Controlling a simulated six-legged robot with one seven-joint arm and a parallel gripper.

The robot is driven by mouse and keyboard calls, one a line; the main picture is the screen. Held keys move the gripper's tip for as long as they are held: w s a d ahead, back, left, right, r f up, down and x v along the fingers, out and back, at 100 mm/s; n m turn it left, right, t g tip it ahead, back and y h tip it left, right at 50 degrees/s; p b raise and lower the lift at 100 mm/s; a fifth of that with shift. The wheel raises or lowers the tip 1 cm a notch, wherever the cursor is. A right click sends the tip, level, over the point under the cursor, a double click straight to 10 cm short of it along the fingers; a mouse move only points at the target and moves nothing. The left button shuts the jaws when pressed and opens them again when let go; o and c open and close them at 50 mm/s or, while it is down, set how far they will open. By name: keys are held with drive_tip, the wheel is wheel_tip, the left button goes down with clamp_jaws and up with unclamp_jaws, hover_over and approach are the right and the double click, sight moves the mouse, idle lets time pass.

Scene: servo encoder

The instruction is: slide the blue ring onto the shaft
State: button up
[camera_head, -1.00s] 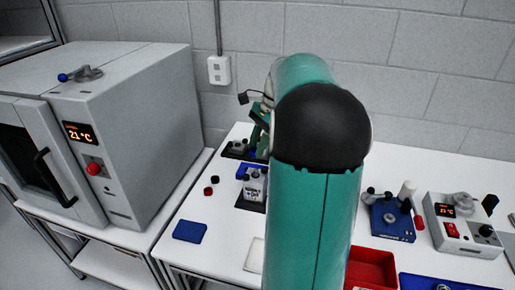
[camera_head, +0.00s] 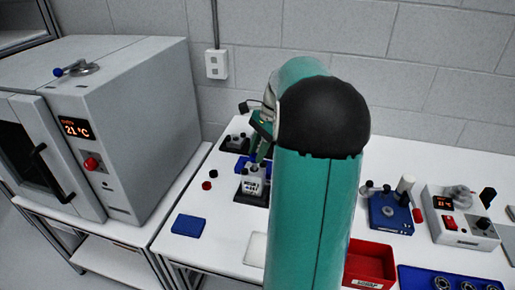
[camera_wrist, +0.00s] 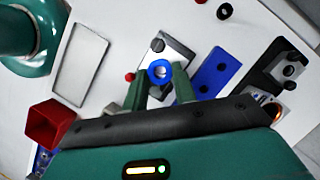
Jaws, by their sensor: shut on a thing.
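The blue ring (camera_wrist: 160,71) is between the green fingers of my gripper (camera_wrist: 159,76) in the wrist view, and the gripper is shut on it. Behind the ring is a grey metal block (camera_wrist: 175,53) with a dark round knob or screw. The ring lies over this block in the picture. The shaft is not clear, and I cannot tell whether it passes through the ring. In the head view, a small grey device on a dark base (camera_head: 252,183) stands just below my gripper (camera_head: 263,148). The ring is not discernible there, and my arm hides much.
A blue plate with holes (camera_wrist: 215,72) lies beside the block, and a black-based fixture (camera_wrist: 285,70) stands further right. A red bin (camera_head: 370,262) and blue-based device (camera_head: 391,213) are right of my arm. The table's front left holds a blue pad (camera_head: 188,225).

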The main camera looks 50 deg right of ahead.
drive_tip(key=shift+f, duration=0.1)
drive_tip(key=shift+f, duration=1.05)
drive_tip(key=o, duration=1.3)
drive_tip(key=shift+o, duration=0.2)
wheel_tip(320, 180, up, 6)
drive_tip(key=shift+r, duration=0.2)
